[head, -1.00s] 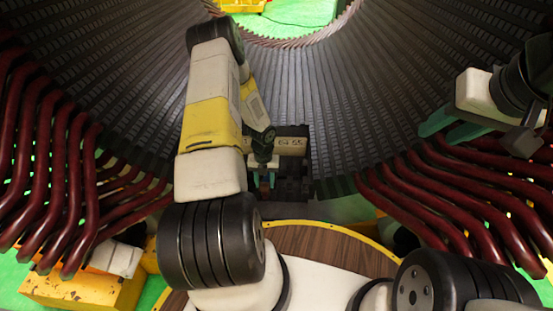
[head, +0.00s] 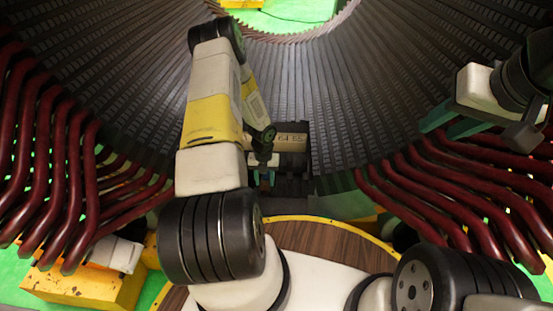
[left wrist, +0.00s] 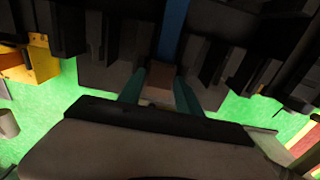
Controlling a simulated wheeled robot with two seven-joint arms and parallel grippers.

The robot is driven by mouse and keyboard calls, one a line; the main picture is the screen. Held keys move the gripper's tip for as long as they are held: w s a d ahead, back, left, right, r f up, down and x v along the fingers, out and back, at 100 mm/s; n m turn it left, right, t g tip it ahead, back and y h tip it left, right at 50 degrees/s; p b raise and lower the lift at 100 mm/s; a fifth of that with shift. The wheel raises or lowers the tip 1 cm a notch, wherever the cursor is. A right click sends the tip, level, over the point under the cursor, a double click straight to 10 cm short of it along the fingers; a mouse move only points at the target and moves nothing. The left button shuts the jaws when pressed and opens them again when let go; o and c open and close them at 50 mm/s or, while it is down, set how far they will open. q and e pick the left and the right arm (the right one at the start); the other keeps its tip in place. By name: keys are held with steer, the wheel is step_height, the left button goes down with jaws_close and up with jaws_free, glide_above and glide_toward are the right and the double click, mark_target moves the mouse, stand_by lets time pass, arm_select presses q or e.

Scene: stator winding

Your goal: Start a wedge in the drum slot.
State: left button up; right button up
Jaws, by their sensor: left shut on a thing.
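The drum (head: 340,95) is a large dark ring whose inner wall is lined with narrow slots. My left gripper (head: 263,180) is low at the drum's near wall, in front of a dark block with a numbered plate. In the left wrist view my left gripper (left wrist: 160,92) has teal fingers shut on a small brown piece, which looks like the wedge (left wrist: 160,80). A blue strip (left wrist: 173,30) runs up behind it between dark teeth. I cannot tell whether the wedge's far end is in a slot. My right gripper (head: 440,127) is at the right, fingers apart and empty, above the red bars.
Dark red bent bars stand at the left (head: 70,170) and right (head: 440,190). The numbered plate (head: 291,138) is just right of my left gripper. A round wooden platform (head: 325,243) with a yellow rim lies below. A yellow box (head: 85,285) is at lower left.

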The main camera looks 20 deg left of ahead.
stand_by(0.3)
arm_select(q)
steer(key=o, duration=1.4)
steer(key=shift+o, duration=0.2)
steer(key=shift+w+d, duration=0.1)
steer(key=shift+d, duration=0.15)
steer(key=shift+w, duration=0.1)
steer(key=shift+w+r, duration=0.1)
steer(key=shift+r, duration=0.3)
steer(key=r, duration=0.6)
steer(key=shift+s+a+r, duration=0.2)
steer(key=shift+s+a, duration=0.05)
steer(key=shift+a, duration=0.05)
steer(key=shift+r, duration=0.35)
steer(key=shift+s+a, duration=0.1)
